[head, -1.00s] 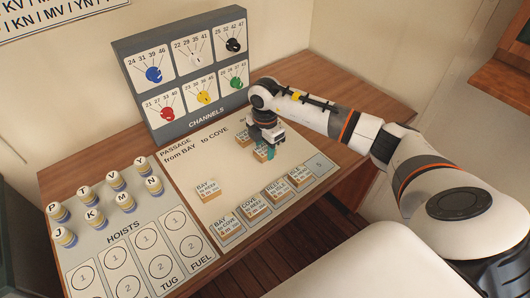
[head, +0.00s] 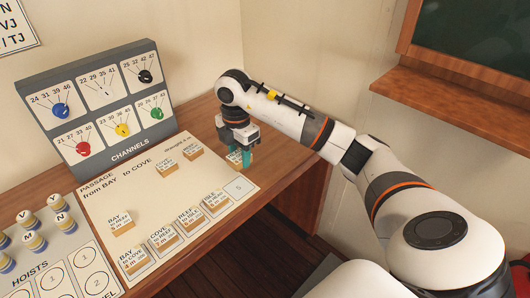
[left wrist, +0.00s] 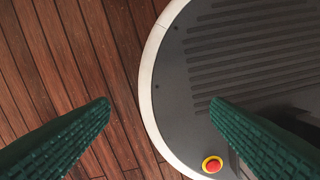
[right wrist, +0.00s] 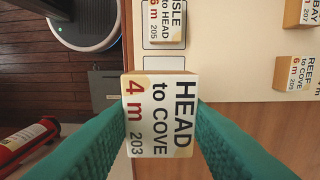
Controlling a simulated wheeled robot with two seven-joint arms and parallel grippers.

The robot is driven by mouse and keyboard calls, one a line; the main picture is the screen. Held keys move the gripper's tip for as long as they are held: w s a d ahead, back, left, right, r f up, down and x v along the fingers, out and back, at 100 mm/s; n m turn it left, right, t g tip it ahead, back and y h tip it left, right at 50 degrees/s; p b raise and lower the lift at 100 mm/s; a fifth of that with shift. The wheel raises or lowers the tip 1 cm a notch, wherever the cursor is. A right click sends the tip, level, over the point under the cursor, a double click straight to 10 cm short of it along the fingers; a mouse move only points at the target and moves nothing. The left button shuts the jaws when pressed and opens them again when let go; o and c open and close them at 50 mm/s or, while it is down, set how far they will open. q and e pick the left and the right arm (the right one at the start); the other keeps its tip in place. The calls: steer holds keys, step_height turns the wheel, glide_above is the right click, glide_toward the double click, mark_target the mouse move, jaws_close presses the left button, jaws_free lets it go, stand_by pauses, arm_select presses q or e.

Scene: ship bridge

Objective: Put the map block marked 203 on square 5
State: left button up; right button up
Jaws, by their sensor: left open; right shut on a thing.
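The map block marked 203 (right wrist: 160,115), a pale-topped wooden block reading "HEAD to COVE 4 m", is gripped between the green fingers of my right gripper (right wrist: 160,125). In the head view my right gripper (head: 242,157) holds it by the far right edge of the passage board, behind square 5; the block is mostly hidden there by the fingers. Square 5 (head: 239,188) is empty, at the right end of the front row. It shows partly behind the block in the right wrist view (right wrist: 163,64). My left gripper (left wrist: 158,108) is open and empty above the floor.
Several blocks fill the front-row squares; the ISLE to HEAD block (head: 215,203) is beside square 5. Loose blocks, such as the BAY to REEF block (head: 121,226), lie on the passage board (head: 150,202). The channels panel (head: 98,105) stands behind. Hoist pieces are at left.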

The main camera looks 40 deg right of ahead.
mark_target(237, 156)
steer(key=f, duration=0.3)
steer(key=shift+w+a+p, duration=0.15)
steer(key=shift+a+p, duration=0.15)
steer(key=shift+a, duration=0.05)
steer(key=f, duration=0.2)
steer(key=shift+w+a+f, duration=0.3)
steer(key=shift+f, duration=0.3)
steer(key=shift+s+d+f+p, duration=0.1)
steer(key=shift+d+f+p, duration=0.1)
steer(key=shift+f+p, duration=0.15)
steer(key=shift+f, duration=1.5)
arm_select(q)
steer(key=shift+w+a+r, duration=0.75)
steer(key=shift+w+a, duration=0.1)
steer(key=shift+w, duration=0.15)
steer(key=shift+a, duration=0.1)
